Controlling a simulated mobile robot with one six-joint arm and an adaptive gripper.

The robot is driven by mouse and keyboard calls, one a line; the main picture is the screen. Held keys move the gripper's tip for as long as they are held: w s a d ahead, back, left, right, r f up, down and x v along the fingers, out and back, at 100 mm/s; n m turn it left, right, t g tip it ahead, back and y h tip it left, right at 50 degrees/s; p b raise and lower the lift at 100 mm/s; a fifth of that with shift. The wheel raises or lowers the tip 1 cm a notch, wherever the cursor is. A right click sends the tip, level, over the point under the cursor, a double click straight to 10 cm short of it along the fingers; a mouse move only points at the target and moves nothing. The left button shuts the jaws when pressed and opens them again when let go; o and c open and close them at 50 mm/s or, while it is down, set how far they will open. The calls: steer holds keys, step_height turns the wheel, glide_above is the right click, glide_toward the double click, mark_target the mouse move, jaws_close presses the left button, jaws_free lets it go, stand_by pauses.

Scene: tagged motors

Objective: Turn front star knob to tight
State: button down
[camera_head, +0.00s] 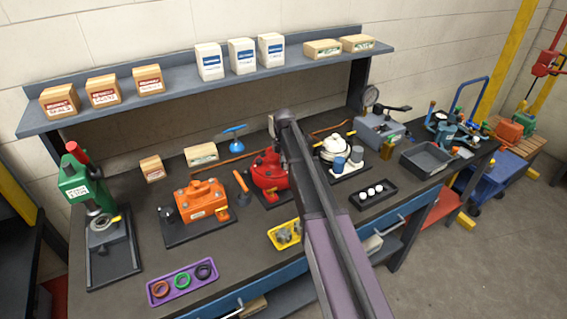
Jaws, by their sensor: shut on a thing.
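My arm reaches up from the bottom edge across the middle of the bench. Its end, with my gripper, is not visible and seems hidden behind the arm links. A red motor-like unit (268,172) on a dark base plate sits just left of the arm, partly covered by it. An orange unit (201,201) on a dark plate stands further left, with a small orange part (222,215) at its front right. A white rounded unit (335,147) stands right of the arm. I cannot tell which small part is the front star knob, or whether it is tight.
A green press (78,180) stands at the left end. A purple tray (182,284) with rings and a yellow tray (285,235) lie near the front edge. A black tray (372,195) holds white balls. A grey bin (428,157) is at right. A shelf (215,84) with boxes overhangs the back.

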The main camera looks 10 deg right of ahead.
steer(key=m, duration=0.5)
steer(key=shift+m, duration=0.3)
steer(key=m, duration=1.6)
steer(key=shift+w, duration=0.1)
steer(key=m, duration=0.5)
steer(key=shift+m, duration=0.4)
steer(key=m, duration=1.4)
